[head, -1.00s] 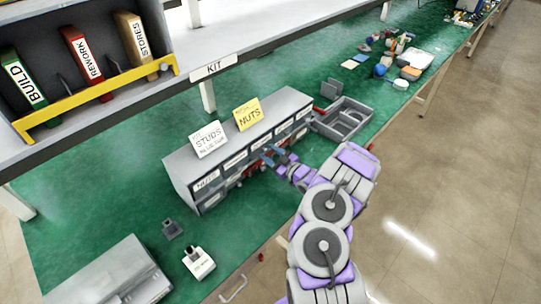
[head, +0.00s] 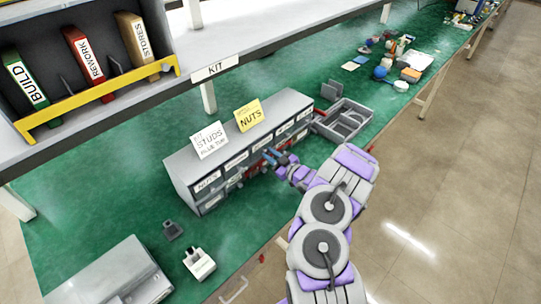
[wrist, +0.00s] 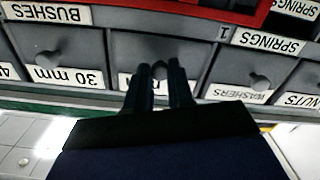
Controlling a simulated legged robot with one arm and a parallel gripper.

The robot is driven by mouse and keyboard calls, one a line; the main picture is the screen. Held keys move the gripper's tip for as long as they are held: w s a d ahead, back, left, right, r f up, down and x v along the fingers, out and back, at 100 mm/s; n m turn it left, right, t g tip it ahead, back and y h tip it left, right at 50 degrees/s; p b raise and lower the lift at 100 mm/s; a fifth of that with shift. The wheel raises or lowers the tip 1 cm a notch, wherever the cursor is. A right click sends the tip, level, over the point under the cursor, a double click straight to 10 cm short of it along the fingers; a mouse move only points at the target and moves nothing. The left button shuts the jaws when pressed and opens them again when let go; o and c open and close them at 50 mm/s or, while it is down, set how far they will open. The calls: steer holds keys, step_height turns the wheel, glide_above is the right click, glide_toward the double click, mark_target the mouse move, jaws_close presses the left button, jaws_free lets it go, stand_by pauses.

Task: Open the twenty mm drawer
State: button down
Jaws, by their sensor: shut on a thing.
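The grey drawer cabinet (head: 262,125) stands on the green bench top, with rows of small labelled drawers. In the wrist view, my gripper (wrist: 160,72) is at a grey drawer front (wrist: 122,48) in the lower row. Its two dark fingers are shut around that drawer's round knob (wrist: 159,69). The fingers cover most of this drawer's label, so its number cannot be read. The drawer marked 30 mm (wrist: 78,78) is beside it on the left, and the WASHERS drawer (wrist: 242,66) is on the right. In the head view, my gripper (head: 268,157) is at the cabinet's front.
A red frame (wrist: 222,10) shows above the gripped drawer. STUDS (head: 210,140) and NUTS (head: 249,114) cards stand on the cabinet. A grey tray (head: 343,121) lies beyond its far end. A shelf edge marked KIT (head: 215,68) overhangs the bench. Open floor lies right.

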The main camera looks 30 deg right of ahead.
steer(key=shift+r, duration=0.2)
steer(key=p+v, duration=0.9)
steer(key=p, duration=0.2)
steer(key=shift+d, duration=0.15)
steer(key=shift+s, duration=0.1)
steer(key=c, duration=1.2)
jaws_free()
steer(key=shift+r, duration=0.1)
steer(key=shift+o, duration=1.1)
steer(key=p+v, duration=0.2)
steer(key=v, duration=1.5)
steer(key=shift+s, duration=0.25)
